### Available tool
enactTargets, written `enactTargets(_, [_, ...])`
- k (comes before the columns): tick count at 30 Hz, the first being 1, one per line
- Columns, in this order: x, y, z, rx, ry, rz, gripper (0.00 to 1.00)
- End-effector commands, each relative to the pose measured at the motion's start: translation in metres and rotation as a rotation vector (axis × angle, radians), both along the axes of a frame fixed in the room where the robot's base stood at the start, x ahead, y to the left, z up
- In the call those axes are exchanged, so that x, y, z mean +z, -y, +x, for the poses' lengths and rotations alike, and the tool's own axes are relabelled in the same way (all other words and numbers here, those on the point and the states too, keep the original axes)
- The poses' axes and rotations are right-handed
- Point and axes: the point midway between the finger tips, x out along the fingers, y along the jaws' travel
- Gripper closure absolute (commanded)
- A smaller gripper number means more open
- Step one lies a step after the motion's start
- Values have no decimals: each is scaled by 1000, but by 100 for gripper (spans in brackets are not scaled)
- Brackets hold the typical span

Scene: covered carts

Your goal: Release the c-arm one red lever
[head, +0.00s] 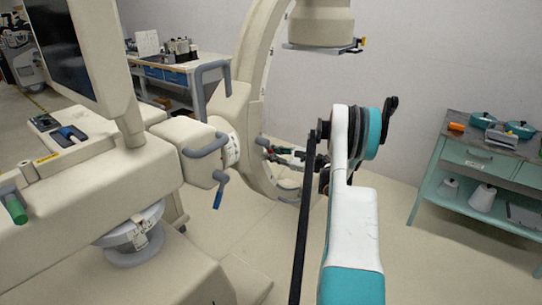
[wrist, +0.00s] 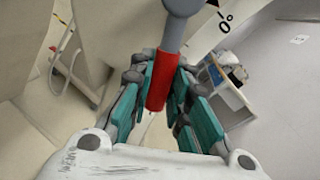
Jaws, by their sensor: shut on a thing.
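The red lever (wrist: 162,82) shows in the wrist view as a red grip on a grey stem that comes down from the cream c-arm body (wrist: 120,30). My gripper (wrist: 163,92) has its teal fingers on both sides of the red grip and is shut on it. In the head view the c-arm (head: 252,55) stands in the middle, and my gripper (head: 285,157) is low beside its curve. There the lever is small and mostly hidden by the fingers and my arm.
A blue-tipped lever (head: 218,194) hangs from the c-arm's side. A green-handled lever (head: 14,206) is at far left. A teal cart (head: 470,160) with pots stands at right. A blue-drawer cart (head: 165,75) stands behind. Floor between c-arm and teal cart is clear.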

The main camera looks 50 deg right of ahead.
Motion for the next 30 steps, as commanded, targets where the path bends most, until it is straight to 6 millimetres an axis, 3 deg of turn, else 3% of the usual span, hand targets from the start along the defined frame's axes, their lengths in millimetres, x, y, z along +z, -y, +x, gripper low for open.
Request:
enactTargets(5, [0, 1, 0, -2, 0, -1, 100])
enactTargets(6, [0, 1, 0, -2, 0, -1, 76])
enactTargets(8, [0, 1, 0, -2, 0, -1, 63])
enactTargets(20, [0, 2, -3, -2, 0, 0, 62])
enactTargets(23, [0, 5, -12, -4, 1, 1, 62])
enactTargets(30, [2, 19, -57, -5, 1, 1, 62])
